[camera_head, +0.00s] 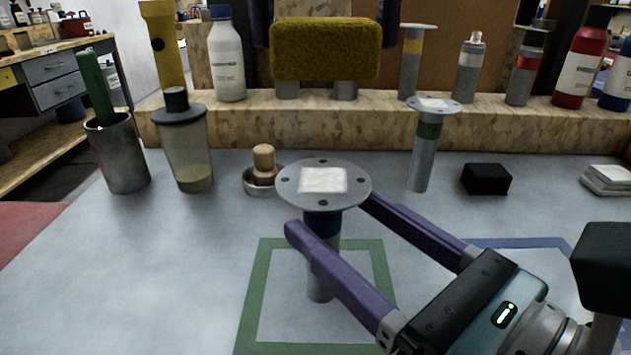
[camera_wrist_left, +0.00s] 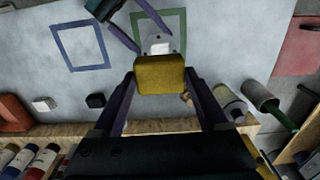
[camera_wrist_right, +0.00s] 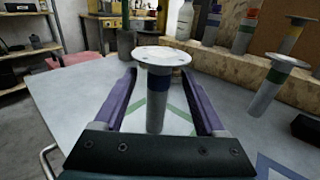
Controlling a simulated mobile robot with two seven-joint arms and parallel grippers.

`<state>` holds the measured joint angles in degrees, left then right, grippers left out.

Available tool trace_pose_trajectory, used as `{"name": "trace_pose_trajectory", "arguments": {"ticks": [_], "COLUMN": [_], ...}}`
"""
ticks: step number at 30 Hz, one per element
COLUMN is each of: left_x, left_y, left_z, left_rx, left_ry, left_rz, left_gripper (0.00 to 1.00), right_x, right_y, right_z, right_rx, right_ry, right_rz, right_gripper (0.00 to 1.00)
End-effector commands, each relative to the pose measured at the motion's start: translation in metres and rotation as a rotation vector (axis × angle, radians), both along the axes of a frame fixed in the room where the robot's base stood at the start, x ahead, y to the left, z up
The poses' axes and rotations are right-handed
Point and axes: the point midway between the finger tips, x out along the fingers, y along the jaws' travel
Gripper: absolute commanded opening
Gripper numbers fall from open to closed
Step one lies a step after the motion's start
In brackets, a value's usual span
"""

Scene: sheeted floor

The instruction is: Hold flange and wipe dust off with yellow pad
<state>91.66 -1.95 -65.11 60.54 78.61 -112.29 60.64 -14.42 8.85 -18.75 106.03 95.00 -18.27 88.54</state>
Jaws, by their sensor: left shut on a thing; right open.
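A grey flange (camera_head: 323,303) with a blue band stands upright inside a green square outline on the table. Its round top plate has several holes and a white patch (camera_head: 323,180). In the right wrist view the flange (camera_wrist_right: 155,112) stands between the fingers. My right gripper (camera_head: 330,215) is open, with one purple finger on each side of the stem below the plate. My left gripper (camera_wrist_left: 160,76) is shut on the yellow pad (camera_head: 325,62), which it holds in the air behind and above the flange. The pad's underside is hidden in the head view.
Another flange with a green band (camera_head: 421,165) stands behind right, also with a white patch. A black block (camera_head: 486,179), a blue outline (camera_head: 520,242), a wooden-handled tool (camera_head: 264,165), a lidded cup (camera_head: 188,150) and a metal cup (camera_head: 122,160) surround the area. Bottles line a wooden ledge (camera_head: 250,125).

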Motion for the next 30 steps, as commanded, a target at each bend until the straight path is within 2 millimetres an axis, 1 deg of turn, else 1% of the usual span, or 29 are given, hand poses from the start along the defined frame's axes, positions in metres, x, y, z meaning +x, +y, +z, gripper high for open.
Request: {"name": "trace_pose_trajectory", "arguments": {"ticks": [1,3,9,15,22,30], "left_x": [0.0,0.0,0.0,0.0,0.0,0.0], "left_y": [0.0,0.0,0.0,0.0,0.0,0.0], "left_z": [0.0,0.0,0.0,0.0,0.0,0.0], "left_rx": [0.0,0.0,0.0,0.0,0.0,0.0], "left_ry": [0.0,0.0,0.0,0.0,0.0,0.0], "left_rz": [0.0,0.0,0.0,0.0,0.0,0.0], "left_gripper": [0.32,0.32,0.32,0.32,0.32,0.32], "right_x": [0.009,0.019,0.04,0.047,0.047,0.047], "right_y": [0.007,0.015,0.032,0.038,0.038,0.038], "right_z": [0.001,0.001,0.0,0.0,0.0,0.0], "right_rx": [0.002,0.002,0.001,-0.001,-0.002,-0.002], "right_ry": [-0.004,-0.002,-0.001,-0.001,-0.001,-0.001], "right_rz": [0.0,0.0,-0.001,0.0,0.001,0.001], "right_gripper": [0.73,0.73,0.73,0.73,0.73,0.43]}}
